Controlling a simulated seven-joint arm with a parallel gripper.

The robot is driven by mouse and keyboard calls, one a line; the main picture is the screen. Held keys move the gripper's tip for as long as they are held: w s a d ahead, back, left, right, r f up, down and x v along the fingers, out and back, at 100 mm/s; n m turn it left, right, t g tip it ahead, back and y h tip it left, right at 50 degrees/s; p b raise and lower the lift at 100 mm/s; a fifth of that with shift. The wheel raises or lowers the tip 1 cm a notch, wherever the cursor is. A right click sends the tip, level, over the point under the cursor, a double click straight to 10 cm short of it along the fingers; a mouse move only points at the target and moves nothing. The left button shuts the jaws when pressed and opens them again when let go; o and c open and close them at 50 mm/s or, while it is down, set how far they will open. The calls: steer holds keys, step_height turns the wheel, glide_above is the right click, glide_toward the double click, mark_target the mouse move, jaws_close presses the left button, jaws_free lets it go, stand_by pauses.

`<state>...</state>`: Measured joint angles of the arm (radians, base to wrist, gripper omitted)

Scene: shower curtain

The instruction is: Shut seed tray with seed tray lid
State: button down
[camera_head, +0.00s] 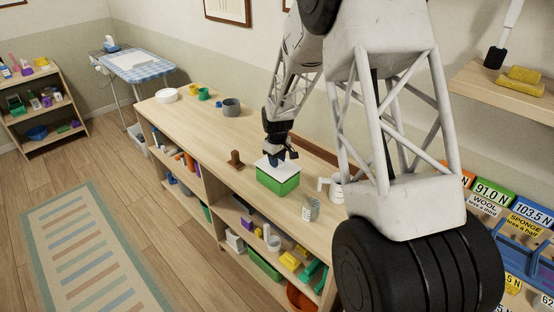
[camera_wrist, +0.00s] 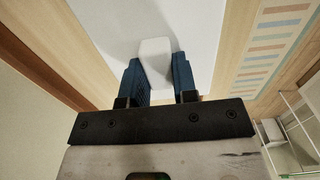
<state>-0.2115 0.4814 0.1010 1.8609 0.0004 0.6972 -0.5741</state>
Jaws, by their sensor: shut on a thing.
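The green seed tray (camera_head: 278,184) stands on the wooden shelf top in the head view. The white seed tray lid (camera_head: 262,166) lies flat over its top. I cannot tell whether the lid touches the rim all round or sits slightly above it. My gripper (camera_head: 277,158) points down over the lid. In the wrist view, my gripper's blue fingers (camera_wrist: 160,75) are shut on the lid's white block-shaped knob (camera_wrist: 156,48), one on each side. The white plate of the lid (camera_wrist: 198,22) spreads behind the knob. The tray is hidden in the wrist view.
A brown wooden piece (camera_head: 236,159) stands left of the tray. A grey pot (camera_head: 231,107) and smaller cups are farther back. The shelf top between them is clear.

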steer(key=shift+f, duration=0.45)
steer(key=c, duration=0.8)
jaws_free()
steer(key=shift+f, duration=0.1)
steer(key=shift+r, duration=3.95)
steer(key=shift+r, duration=0.1)
step_height(320, 180, up, 4)
steer(key=shift+f, duration=0.1)
steer(key=shift+s+d, duration=0.1)
